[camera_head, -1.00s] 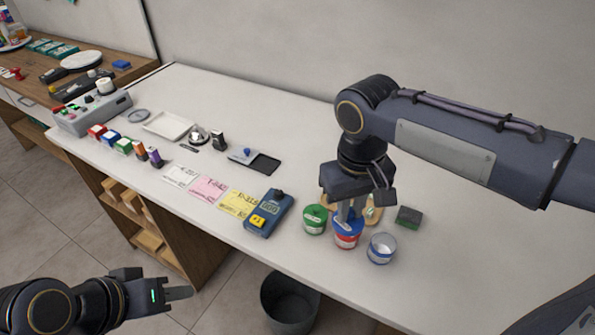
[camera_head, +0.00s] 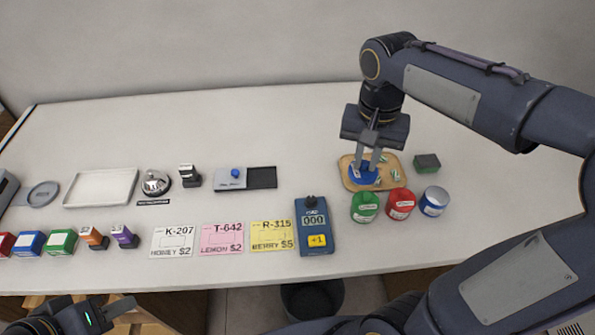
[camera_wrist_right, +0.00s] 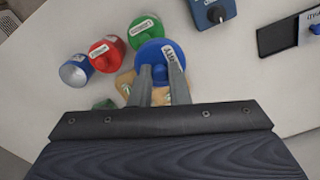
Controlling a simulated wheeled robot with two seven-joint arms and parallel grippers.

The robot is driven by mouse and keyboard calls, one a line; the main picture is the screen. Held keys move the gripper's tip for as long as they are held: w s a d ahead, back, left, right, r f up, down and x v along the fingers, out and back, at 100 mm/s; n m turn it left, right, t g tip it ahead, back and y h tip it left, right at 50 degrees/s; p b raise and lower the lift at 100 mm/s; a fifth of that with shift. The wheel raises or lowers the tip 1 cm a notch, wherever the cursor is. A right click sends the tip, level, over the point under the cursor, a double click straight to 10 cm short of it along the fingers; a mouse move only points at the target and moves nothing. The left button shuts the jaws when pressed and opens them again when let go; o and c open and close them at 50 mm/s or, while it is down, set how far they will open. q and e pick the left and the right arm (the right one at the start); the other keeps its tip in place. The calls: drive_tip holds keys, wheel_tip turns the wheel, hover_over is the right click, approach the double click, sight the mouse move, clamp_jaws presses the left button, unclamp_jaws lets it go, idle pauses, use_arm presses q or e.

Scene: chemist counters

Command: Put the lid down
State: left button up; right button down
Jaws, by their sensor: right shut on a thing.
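My right gripper (camera_head: 368,166) is shut on a blue lid (camera_head: 361,178) with a white label. The lid is over the left part of a tan tray (camera_head: 400,180); I cannot tell whether it touches the tray. The right wrist view shows the blue lid (camera_wrist_right: 152,58) between the fingertips. A jar with a blue label (camera_head: 431,204) stands uncovered at the right; its grey inside shows in the right wrist view (camera_wrist_right: 73,70). A green-lidded jar (camera_head: 364,207) and a red-lidded jar (camera_head: 400,203) stand beside it. My left gripper (camera_head: 118,308) is low at the left, its opening unclear.
Small pale green-marked pieces (camera_head: 396,175) lie on the tray. A dark green block (camera_head: 427,162) is right of it. A blue counter device (camera_head: 314,232) and price cards (camera_head: 222,239) lie to the left. The counter behind the tray is clear.

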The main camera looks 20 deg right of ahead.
drive_tip(key=shift+w+a+f, duration=0.15)
drive_tip(key=shift+w, duration=0.15)
drive_tip(key=w+a+f+p, duration=0.1)
drive_tip(key=w+a+f, duration=0.2)
drive_tip(key=w, duration=0.4)
hover_over(314, 173)
drive_tip(key=f, duration=0.5)
drive_tip(key=shift+s+d+f, duration=0.15)
drive_tip(key=shift+s+f, duration=0.2)
drive_tip(key=shift+s, duration=0.05)
drive_tip(key=shift+w+f, duration=0.25)
drive_tip(key=shift+f, duration=0.1)
wheel_tip(314, 173, down, 4)
drive_tip(key=shift+w+r+p, duration=0.15)
drive_tip(key=shift+r+p, duration=0.1)
drive_tip(key=shift+p, duration=0.05)
drive_tip(key=c, duration=1.4)
unclamp_jaws()
drive_tip(key=shift+f, duration=0.1)
